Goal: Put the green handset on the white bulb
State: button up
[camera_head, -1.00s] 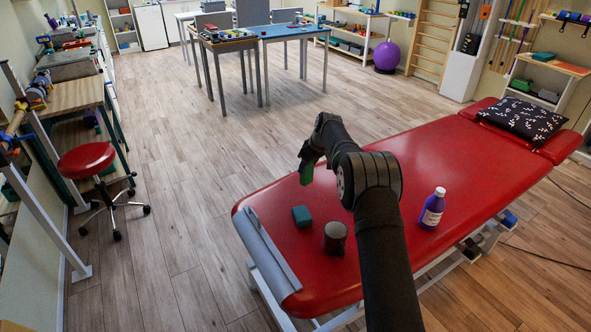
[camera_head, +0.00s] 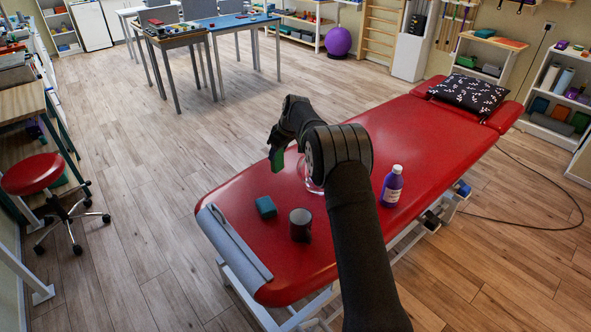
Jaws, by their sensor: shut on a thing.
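My gripper (camera_head: 276,152) is above the red treatment table, on the left of my arm. It is shut on a green piece (camera_head: 277,161), likely the green handset, which hangs below the fingers. My gripper hides part of it, and its details are too small to make out. I cannot make out a white bulb. A clear glass-like thing (camera_head: 313,188) stands on the table just right of the gripper, partly hidden behind my arm; I cannot tell what it is or holds.
On the red table (camera_head: 230,205) are a teal block (camera_head: 266,207), a dark mug (camera_head: 300,226), a purple bottle (camera_head: 392,187) and a patterned pillow (camera_head: 468,93) at the far end. A red stool (camera_head: 32,174) stands at left. The table's middle beyond my arm is clear.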

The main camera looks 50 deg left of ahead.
notch_tip(320, 180, up, 17)
jog(key=w+d+r+m+t, duration=0.15)
jog(key=w+d, duration=0.25)
jog(key=d, duration=0.5)
jog(key=w+d+m, duration=0.2)
jog(key=w+d, duration=0.2)
jog(key=d, duration=0.5)
jog(key=w+d+r+m, duration=0.1)
jog(key=w+d, duration=0.3)
jog(key=d, duration=0.4)
jog(key=s+d+f+m+t, duration=0.1)
jog(key=d+f+m, duration=0.15)
jog(key=d, duration=1.25)
jog(key=shift+s+a+f, duration=0.45)
jog(key=shift+a+f, duration=1.55)
jog(key=shift+f, duration=0.65)
jog(key=shift+s+a+f, duration=0.5)
jog(key=shift+a+f, duration=1.5)
jog(key=shift+f, duration=0.65)
jog(key=shift+s+a+f, duration=0.45)
jog(key=shift+a+f, duration=1.55)
jog(key=shift+f, duration=0.65)
jog(key=shift+f, duration=0.1)
jog(key=o, duration=1.1)
jog(key=shift+c, duration=0.2)
